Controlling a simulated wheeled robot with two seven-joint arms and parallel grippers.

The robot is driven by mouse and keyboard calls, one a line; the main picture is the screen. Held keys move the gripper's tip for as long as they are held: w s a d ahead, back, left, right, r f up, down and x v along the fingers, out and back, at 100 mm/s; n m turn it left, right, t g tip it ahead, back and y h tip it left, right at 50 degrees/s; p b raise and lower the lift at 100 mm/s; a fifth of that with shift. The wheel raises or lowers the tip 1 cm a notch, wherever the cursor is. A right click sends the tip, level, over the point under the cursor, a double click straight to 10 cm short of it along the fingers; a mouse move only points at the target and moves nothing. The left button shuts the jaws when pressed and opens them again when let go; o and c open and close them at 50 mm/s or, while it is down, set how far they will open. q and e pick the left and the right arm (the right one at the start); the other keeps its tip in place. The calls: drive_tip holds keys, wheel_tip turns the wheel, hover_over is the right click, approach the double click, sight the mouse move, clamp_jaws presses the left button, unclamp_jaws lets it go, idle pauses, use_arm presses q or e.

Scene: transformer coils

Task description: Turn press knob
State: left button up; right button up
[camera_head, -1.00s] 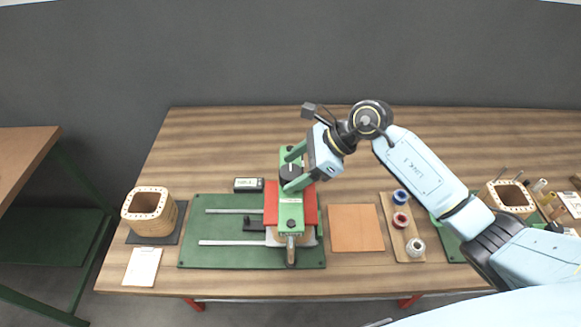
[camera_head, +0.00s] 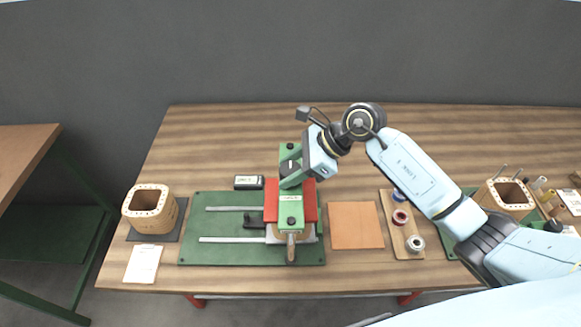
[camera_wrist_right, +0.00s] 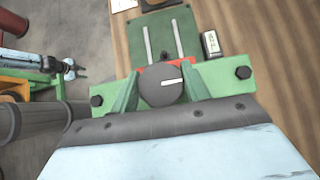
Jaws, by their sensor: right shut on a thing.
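The press knob (camera_wrist_right: 162,86) is a round dark grey knob with a white line, on the green top bar of the press (camera_wrist_right: 105,98). My right gripper (camera_wrist_right: 161,88) reaches down over it, with its green fingers shut on the knob's two sides. In the head view the gripper (camera_head: 291,166) partly hides the knob, at the back of the press over the red block (camera_head: 309,209). My left gripper (camera_wrist_right: 73,69) shows small at the left of the right wrist view, away from the press; its jaw opening is too small to judge.
The press stands on a green baseplate (camera_head: 192,255) with two rails. A small labelled box (camera_head: 248,182) lies behind it. A coil form (camera_head: 150,207) is at the left, a brown sheet (camera_head: 355,227) and a spool board (camera_head: 409,251) at the right. The back of the table is clear.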

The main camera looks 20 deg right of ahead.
drive_tip(key=shift+m, duration=0.3)
